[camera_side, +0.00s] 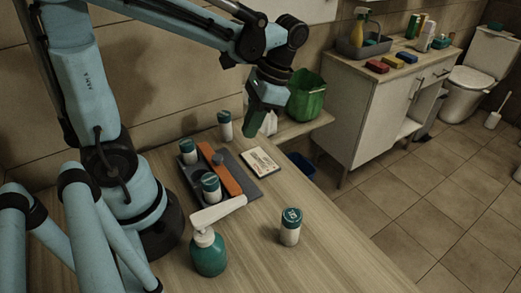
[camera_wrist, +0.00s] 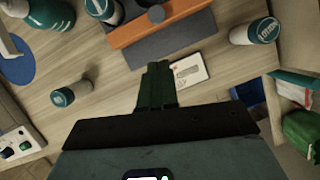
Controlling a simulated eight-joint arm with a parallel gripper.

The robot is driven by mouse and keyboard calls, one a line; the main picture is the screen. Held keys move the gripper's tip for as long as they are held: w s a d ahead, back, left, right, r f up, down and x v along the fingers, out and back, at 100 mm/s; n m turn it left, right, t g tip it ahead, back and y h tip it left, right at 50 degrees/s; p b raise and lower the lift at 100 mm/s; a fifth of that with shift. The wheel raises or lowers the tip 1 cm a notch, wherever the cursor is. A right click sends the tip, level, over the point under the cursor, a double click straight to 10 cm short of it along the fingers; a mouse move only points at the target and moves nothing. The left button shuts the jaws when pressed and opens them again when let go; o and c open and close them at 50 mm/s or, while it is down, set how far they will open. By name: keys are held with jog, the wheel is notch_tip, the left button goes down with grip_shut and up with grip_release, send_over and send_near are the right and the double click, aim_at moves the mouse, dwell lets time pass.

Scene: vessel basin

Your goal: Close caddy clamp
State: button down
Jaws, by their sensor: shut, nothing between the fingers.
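The dark grey caddy (camera_side: 190,178) sits on the wooden counter in the side view, with white, green-capped canisters at its left part. An orange bar (camera_side: 232,184) with a grey round knob (camera_side: 217,158) runs along its middle; I take it for the clamp, but cannot tell whether it is closed. In the wrist view the orange bar (camera_wrist: 185,25) and knob (camera_wrist: 156,14) show at the top, cut by the frame. My gripper (camera_side: 254,134) is shut and empty, pointing down above the back of the counter, apart from the caddy. Its fingers (camera_wrist: 157,75) show together in the wrist view.
A white card (camera_side: 260,162) lies right of the orange bar. A green pump bottle (camera_side: 208,254) and a canister (camera_side: 290,227) stand in front; another canister (camera_side: 225,125) stands behind. A green bin (camera_side: 306,96) is beyond my gripper. The front right of the counter is clear.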

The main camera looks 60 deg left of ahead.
jog(key=v, duration=0.5)
send_near(218, 168)
jog(key=w+f, duration=0.4)
jog(key=shift+w+f, duration=0.15)
jog(key=shift+f, duration=0.15)
jog(key=shift+s+a, duration=0.2)
jog(key=shift+s, duration=0.35)
jog(key=shift+s+a, duration=0.15)
jog(key=shift+s, duration=0.45)
jog(key=shift+s+a, duration=0.2)
jog(key=shift+s, duration=0.6)
